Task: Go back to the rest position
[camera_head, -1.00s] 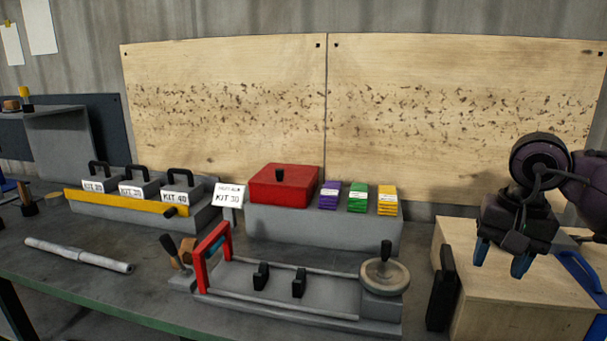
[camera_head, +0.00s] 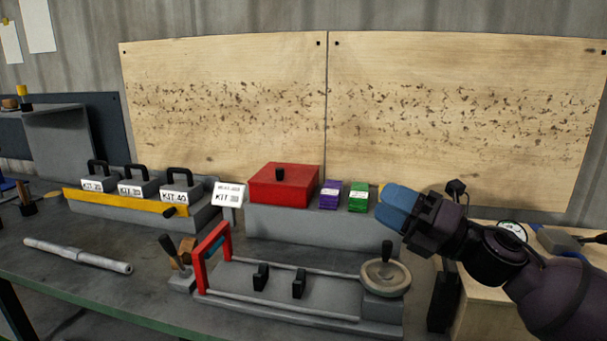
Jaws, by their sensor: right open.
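My right gripper (camera_head: 393,208) is at the right of the head view, its blue fingers pointing up and left. It is open, and I see nothing held in it. My left gripper is not in view.
A red box (camera_head: 283,185), a purple packet (camera_head: 330,195) and a green packet (camera_head: 359,198) sit on the grey block. Kit boxes (camera_head: 180,187) stand at the left. A metal shaft (camera_head: 78,255) lies on the bench. A wooden box (camera_head: 480,300) stands at the right.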

